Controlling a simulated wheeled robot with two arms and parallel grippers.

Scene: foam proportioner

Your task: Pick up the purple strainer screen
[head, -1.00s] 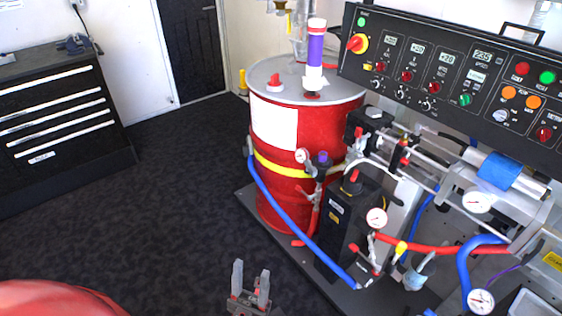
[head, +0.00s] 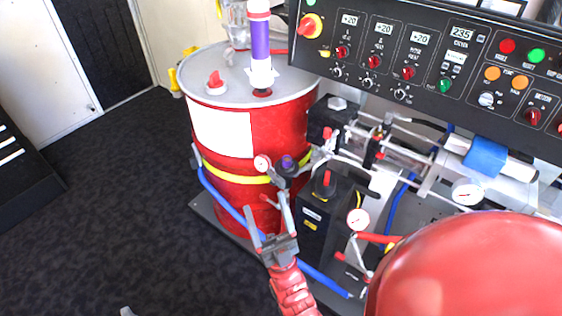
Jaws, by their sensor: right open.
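A small purple piece (head: 287,162), which looks like the strainer screen, sits in the top of a black strainer body (head: 285,174) in front of the red drum. Only its top shows; the rest is hidden in the body. My right gripper (head: 267,212) is open and empty, its two grey fingers pointing up toward the strainer body. In the picture it is just below and left of the purple piece, apart from it. A small grey tip (head: 127,311) at the bottom edge may be my left gripper; its jaws cannot be made out.
A red drum (head: 228,170) with a purple and white tube (head: 260,45) on its lid stands behind. A gauge (head: 262,163) and blue hose (head: 222,198) are close to the strainer. A black pump box (head: 325,222) stands right. The control panel (head: 430,60) overhangs. Floor at left is clear.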

